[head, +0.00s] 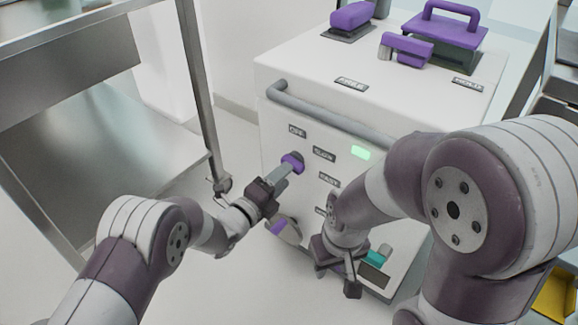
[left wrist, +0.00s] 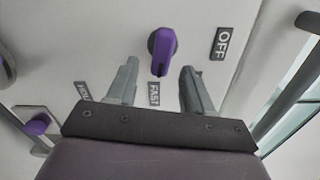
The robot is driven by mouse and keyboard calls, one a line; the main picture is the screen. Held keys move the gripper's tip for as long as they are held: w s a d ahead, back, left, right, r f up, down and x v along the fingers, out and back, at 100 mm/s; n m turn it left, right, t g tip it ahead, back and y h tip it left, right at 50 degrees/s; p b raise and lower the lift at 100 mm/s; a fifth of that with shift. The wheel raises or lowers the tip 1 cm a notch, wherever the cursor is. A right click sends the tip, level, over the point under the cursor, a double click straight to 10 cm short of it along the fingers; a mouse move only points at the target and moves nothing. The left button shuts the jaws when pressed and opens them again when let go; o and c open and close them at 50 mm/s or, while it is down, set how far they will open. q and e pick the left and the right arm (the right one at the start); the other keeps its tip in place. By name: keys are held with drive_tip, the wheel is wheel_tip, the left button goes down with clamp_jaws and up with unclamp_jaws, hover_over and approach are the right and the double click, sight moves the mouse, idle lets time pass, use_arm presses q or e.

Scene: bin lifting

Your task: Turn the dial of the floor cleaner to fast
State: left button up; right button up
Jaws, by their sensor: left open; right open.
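The purple dial (head: 293,160) is on the front of the white floor cleaner (head: 290,75). In the left wrist view the dial (left wrist: 162,48) lies ahead of and between my left gripper's spread fingers, apparently untouched. Its narrow end points down toward the FAST label (left wrist: 154,93); the OFF label (left wrist: 222,43) is to the right. In the head view the FAST label (head: 329,180) is right of and below the dial. My left gripper (head: 281,178) is open and close to the dial, partly covering it. My right gripper (head: 338,279) is open and empty, low before the front panel.
A grey handle bar (head: 330,120) crosses the cleaner's front above the labels. A lit green display (head: 360,153) sits right of the dial. Another purple knob (head: 278,227) is below my left gripper. A metal table (head: 100,150) stands at the left, with clear floor between.

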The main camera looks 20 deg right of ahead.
use_arm(q)
drive_tip(key=p+v, duration=0.3)
drive_tip(key=v, duration=0.6)
use_arm(e)
wheel_tip(320, 180, up, 4)
drive_tip(key=shift+r, duration=0.1)
